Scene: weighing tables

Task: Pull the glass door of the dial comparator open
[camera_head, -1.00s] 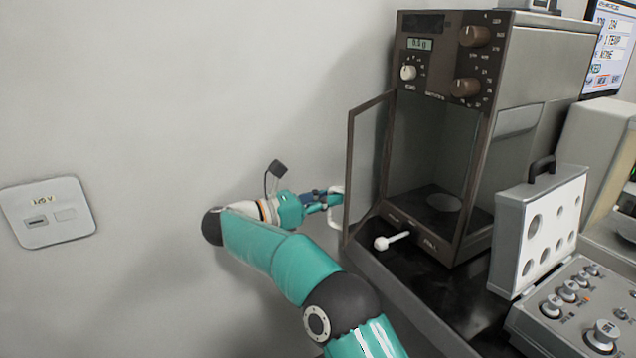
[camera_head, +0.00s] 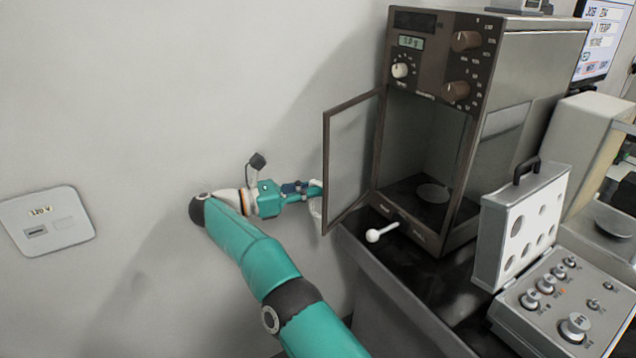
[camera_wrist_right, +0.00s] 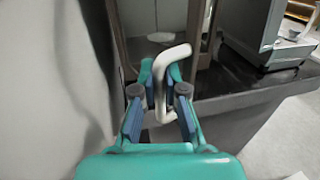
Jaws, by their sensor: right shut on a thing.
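The dial comparator (camera_head: 424,68) is a brown and grey cabinet with knobs and a small display. Its framed glass door (camera_head: 350,150) stands swung out to the left, hinged at the cabinet's left front edge, and the chamber is uncovered. My right gripper (camera_head: 314,189) is at the door's outer edge, shut on the white door handle (camera_head: 316,212). In the right wrist view the bent white handle (camera_wrist_right: 172,56) stands between the fingers of the gripper (camera_wrist_right: 161,88). My left gripper is in neither view.
A white lever (camera_head: 382,232) sticks out at the comparator's lower front. A grey wall is close on the left.

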